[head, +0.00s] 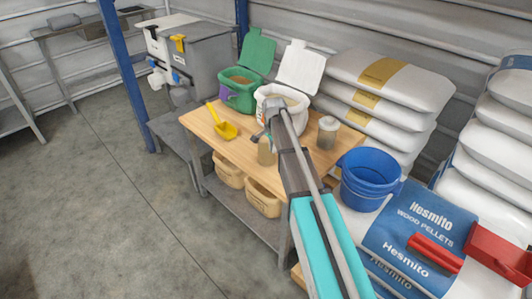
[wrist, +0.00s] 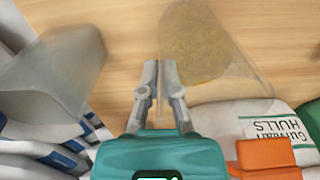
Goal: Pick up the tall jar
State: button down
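Two jars stand on the wooden table. One jar (head: 328,132) with a grey lid is right of my arm in the head view. The other jar (head: 266,152), tan-filled, is left of my arm and partly covered by it. In the wrist view a greyish see-through jar (wrist: 58,65) is left of my fingers and a clear jar with tan contents (wrist: 200,45) is close on the right. I cannot tell for certain which is taller. My gripper (wrist: 159,65) is above the table between them, fingers nearly together, empty and apart from both jars.
A yellow scoop (head: 222,122) lies on the table's left part. An open green bucket (head: 238,95) and a white bucket (head: 290,97) stand at the back. A blue bucket (head: 367,178) and stacked sacks (head: 385,90) are at the right. The table's front left is clear.

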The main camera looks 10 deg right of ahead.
jog(key=shift+r, duration=0.1)
dwell(0.3)
notch_tip(320, 180, up, 10)
jog(key=p, duration=1)
dwell(1.0)
